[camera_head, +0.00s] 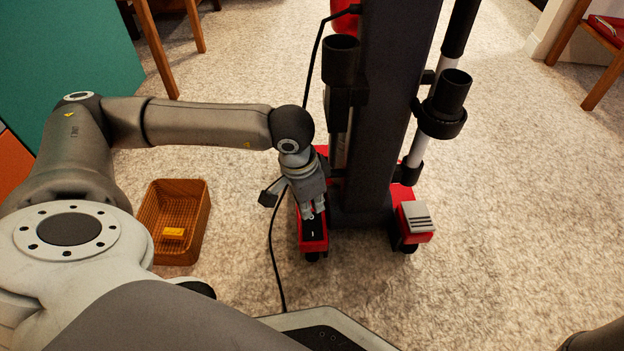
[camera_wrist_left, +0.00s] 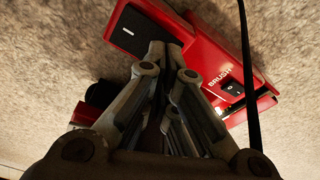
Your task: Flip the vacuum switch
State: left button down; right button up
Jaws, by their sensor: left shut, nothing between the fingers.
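The vacuum (camera_head: 372,120) stands upright, with a dark column on a red base. At the left front of the base is a red block (camera_head: 313,245) with a black top. My left gripper (camera_head: 313,211) is shut and empty, its fingertips over that block. In the left wrist view the shut fingertips (camera_wrist_left: 166,52) lie in front of the red base (camera_wrist_left: 208,62). A black rocker switch (camera_wrist_left: 233,90) shows beside the "BRUSH" label, right of the fingers. A black panel (camera_wrist_left: 130,30) with a small white mark lies up and left of them. I cannot tell whether the fingertips touch the base.
A black cord (camera_head: 276,255) runs down past the left side of the base; a cord also crosses the wrist view (camera_wrist_left: 249,90). A brown basket (camera_head: 160,250) with a yellow item stands on the carpet to the left. Carpet right of the vacuum is clear.

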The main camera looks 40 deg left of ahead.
pick_arm(q)
jog(key=shift+f, duration=1)
dwell(0.8)
jog(key=shift+r, duration=0.1)
jog(key=shift+r+p, duration=2.55)
jog(key=shift+r, duration=0.95)
jog(key=shift+s+f, duration=0.1)
jog(key=shift+s, duration=0.05)
